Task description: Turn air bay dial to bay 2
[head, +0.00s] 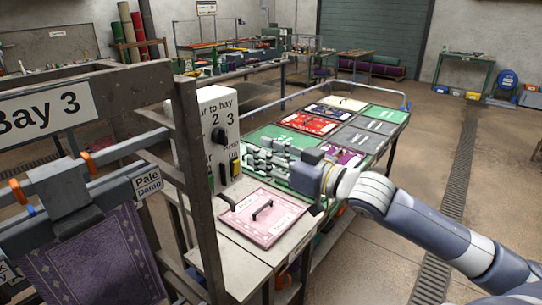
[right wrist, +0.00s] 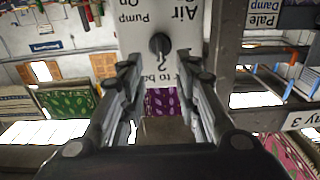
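The white control box (head: 207,106) stands on the bench at centre left in the head view, lettered "Air to bay" with 2 and 3 visible. Its dark bay dial (head: 220,136) is below the 2; its exact pointing is too small to tell. In the right wrist view the box is upside down, with the dial (right wrist: 160,43) beside the 2. My right gripper (head: 254,158) is in front of the box, to its right. In the wrist view its fingers (right wrist: 156,62) are spread and empty, with the dial beyond the gap. My left gripper is out of view.
A Bay 3 frame (head: 200,190) with a hanging purple rug (head: 95,258) stands close on the left. A pink board with a handle (head: 268,217) lies on the bench below my right gripper. A lower lever (head: 235,164) sits on the box. Open floor lies right.

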